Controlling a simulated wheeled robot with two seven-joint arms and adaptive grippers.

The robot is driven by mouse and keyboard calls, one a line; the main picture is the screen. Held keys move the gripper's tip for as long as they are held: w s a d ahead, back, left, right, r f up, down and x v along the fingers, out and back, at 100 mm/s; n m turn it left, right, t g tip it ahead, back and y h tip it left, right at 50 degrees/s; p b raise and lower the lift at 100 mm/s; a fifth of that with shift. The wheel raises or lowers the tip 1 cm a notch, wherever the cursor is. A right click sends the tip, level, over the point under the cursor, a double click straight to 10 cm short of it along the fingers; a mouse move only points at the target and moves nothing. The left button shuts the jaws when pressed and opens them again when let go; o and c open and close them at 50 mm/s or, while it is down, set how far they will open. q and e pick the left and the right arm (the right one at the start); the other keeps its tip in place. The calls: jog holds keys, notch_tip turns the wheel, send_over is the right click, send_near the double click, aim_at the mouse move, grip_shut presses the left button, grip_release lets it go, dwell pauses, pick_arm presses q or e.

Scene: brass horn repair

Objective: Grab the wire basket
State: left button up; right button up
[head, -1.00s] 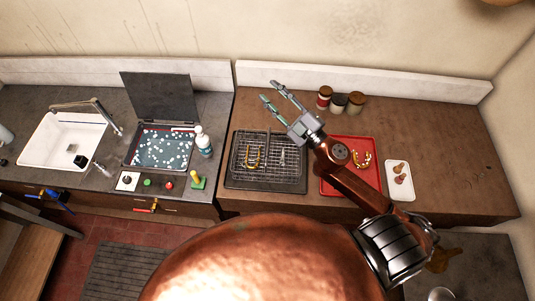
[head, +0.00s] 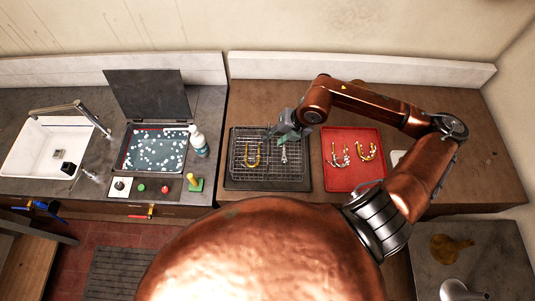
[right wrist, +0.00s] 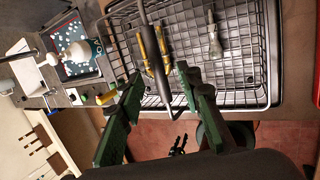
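The wire basket (head: 240,165) sits on a dark tray on the brown counter, holding a brass U-shaped tube (head: 252,155) and a small silver part (head: 284,155). My right gripper (head: 278,130) is over the basket's far right part. In the right wrist view the basket (right wrist: 235,60) fills the upper right, and a grey handle bar (right wrist: 149,30) crosses it. My right gripper's green fingers (right wrist: 160,75) are open and spread, with the bar showing between them. I cannot tell whether they touch it. My left gripper is not in view.
A red tray (head: 350,182) with brass and silver pieces is right of the basket. An open-lidded bath (head: 160,150), a white bottle (head: 198,143), several small coloured items and a sink (head: 35,150) stand left. The brown counter behind the basket is clear.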

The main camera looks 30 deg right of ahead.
aim_at(269, 141)
jog(key=p+x, duration=0.1)
jog(key=x, duration=0.1)
jog(key=p+x, duration=0.1)
jog(key=x, duration=0.1)
jog(key=shift+w, duration=0.3)
jog(key=shift+w+a+f, duration=0.1)
jog(key=shift+a+f, duration=0.05)
jog(key=shift+f, duration=0.35)
grip_shut()
jog(key=shift+r, duration=0.1)
